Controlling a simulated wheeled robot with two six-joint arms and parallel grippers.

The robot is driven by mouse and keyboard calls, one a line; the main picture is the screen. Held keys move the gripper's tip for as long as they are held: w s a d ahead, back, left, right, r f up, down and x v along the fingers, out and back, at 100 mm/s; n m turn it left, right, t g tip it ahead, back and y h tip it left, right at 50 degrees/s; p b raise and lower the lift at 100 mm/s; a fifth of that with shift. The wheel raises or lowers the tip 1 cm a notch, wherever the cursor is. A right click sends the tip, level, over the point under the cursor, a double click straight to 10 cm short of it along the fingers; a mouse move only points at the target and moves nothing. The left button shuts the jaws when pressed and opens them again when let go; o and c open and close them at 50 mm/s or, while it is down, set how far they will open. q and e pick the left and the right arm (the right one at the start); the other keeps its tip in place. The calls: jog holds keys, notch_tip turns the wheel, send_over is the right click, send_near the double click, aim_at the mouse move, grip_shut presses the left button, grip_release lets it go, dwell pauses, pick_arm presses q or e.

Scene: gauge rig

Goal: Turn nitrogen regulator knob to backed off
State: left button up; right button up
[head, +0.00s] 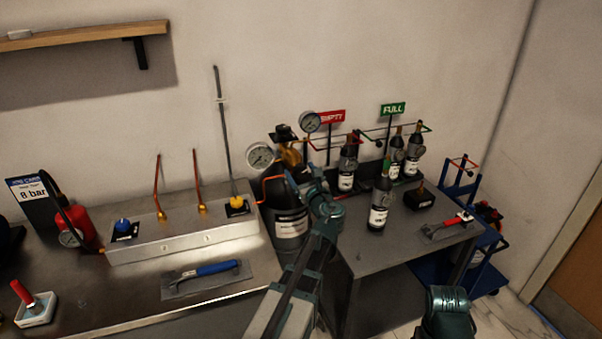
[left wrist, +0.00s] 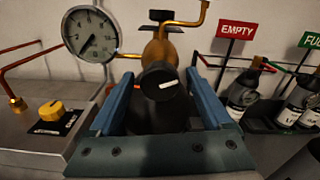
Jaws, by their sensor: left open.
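The regulator knob (left wrist: 158,82) is black and round with a white mark, close to level and tilted slightly up to the right. It sits on the front of a brass regulator body (left wrist: 160,48), with a round white gauge (left wrist: 90,35) at its left. My left gripper (left wrist: 160,76) is open, with one blue finger on each side of the knob; I cannot tell whether either touches it. In the head view my left gripper (head: 316,183) is in front of the large dark cylinder (head: 283,190) and hides the knob. My right gripper is not visible.
A steel bench (head: 130,292) holds a metal box (head: 185,240) with blue and yellow knobs. A dark table (head: 400,240) carries small bottles under red EMPTY (head: 331,117) and green FULL (head: 393,109) signs. A blue cart (head: 480,262) stands at right.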

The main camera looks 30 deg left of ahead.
pick_arm(q)
grip_shut()
dwell(0.3)
jog(key=shift+n, duration=0.4)
jog(key=n, duration=0.5)
jog(key=shift+n, duration=0.3)
jog(key=n, duration=0.6)
jog(key=shift+d+n, duration=0.1)
jog(key=shift+n, duration=0.3)
grip_release()
